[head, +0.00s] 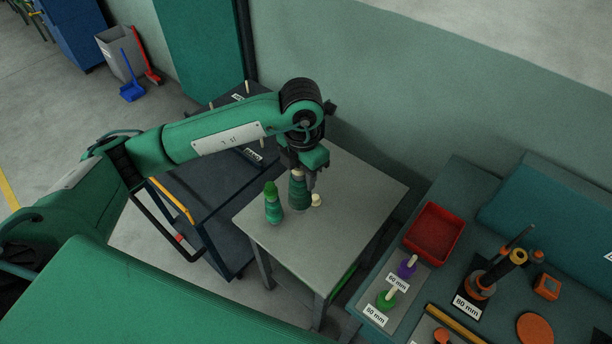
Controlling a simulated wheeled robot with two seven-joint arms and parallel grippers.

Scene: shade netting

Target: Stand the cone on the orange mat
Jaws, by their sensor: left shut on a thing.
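My left gripper (304,176) points down over the small grey table and is shut on a dark green cone (299,194) with a pale top. I cannot tell whether this cone touches the table. A round orange mat (535,328) lies on the teal bench at the lower right, far from the gripper. My right gripper is not in view.
A small cream piece (316,200) sits beside the held cone. The grey table (365,190) is otherwise clear.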

